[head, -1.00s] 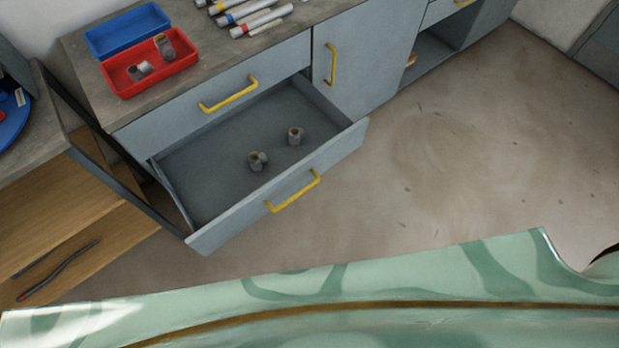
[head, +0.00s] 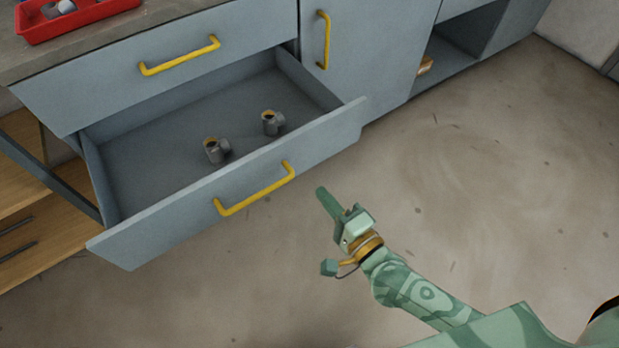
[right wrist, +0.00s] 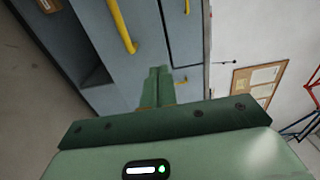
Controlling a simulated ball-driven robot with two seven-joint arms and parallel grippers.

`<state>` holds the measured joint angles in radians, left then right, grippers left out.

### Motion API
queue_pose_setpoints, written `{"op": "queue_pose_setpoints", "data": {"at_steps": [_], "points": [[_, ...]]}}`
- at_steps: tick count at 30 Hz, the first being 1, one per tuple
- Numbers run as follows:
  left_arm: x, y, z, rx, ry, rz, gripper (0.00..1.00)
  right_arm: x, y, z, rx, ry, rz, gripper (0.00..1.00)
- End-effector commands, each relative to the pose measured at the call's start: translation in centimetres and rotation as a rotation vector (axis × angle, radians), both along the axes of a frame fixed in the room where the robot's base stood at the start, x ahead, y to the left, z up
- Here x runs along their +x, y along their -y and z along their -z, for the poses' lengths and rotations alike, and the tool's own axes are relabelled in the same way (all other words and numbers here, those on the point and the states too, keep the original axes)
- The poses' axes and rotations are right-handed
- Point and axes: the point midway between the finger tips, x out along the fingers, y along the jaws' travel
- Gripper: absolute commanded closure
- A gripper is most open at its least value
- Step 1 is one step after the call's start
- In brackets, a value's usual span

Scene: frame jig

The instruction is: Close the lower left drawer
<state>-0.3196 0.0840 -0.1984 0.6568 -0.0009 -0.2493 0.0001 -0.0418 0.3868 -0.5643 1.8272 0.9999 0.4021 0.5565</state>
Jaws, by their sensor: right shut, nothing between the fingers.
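The lower left drawer (head: 330,135) is pulled open, its grey-blue front standing out from the cabinet. Its yellow handle (head: 255,190) is on the front face. My left gripper is not in view.
Above is a shut drawer with a yellow handle (head: 180,56). A cupboard door (head: 370,50) is to the right, then an open shelf bay (head: 450,60). A red tray (head: 75,22) sits on the worktop. The floor (head: 480,190) is clear.

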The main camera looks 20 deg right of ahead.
Motion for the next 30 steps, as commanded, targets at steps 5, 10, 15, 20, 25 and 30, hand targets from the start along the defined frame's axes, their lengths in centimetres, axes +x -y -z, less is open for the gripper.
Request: {"op": "queue_pose_setpoints", "data": {"at_steps": [5,10,15,20,25,30], "points": [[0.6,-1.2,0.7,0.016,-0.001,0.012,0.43,2.9,-1.0,0.2,-0.002,0.002,0.002,1.0],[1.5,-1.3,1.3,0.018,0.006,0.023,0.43,6.4,-2.3,0.3,-0.004,0.001,0.0,1.0],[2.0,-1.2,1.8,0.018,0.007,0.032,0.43,9.5,-3.5,0.3,-0.004,-0.001,0.0,1.0],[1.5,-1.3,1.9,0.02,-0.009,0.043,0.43,11.5,-4.2,0.4,-0.008,-0.001,-0.001,1.0],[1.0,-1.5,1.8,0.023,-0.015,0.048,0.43,12.4,-4.4,0.3,-0.009,-0.001,-0.001,1.0],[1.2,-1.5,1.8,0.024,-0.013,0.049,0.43,12.5,-4.5,0.2,-0.011,0.0,-0.001,1.0]]}}
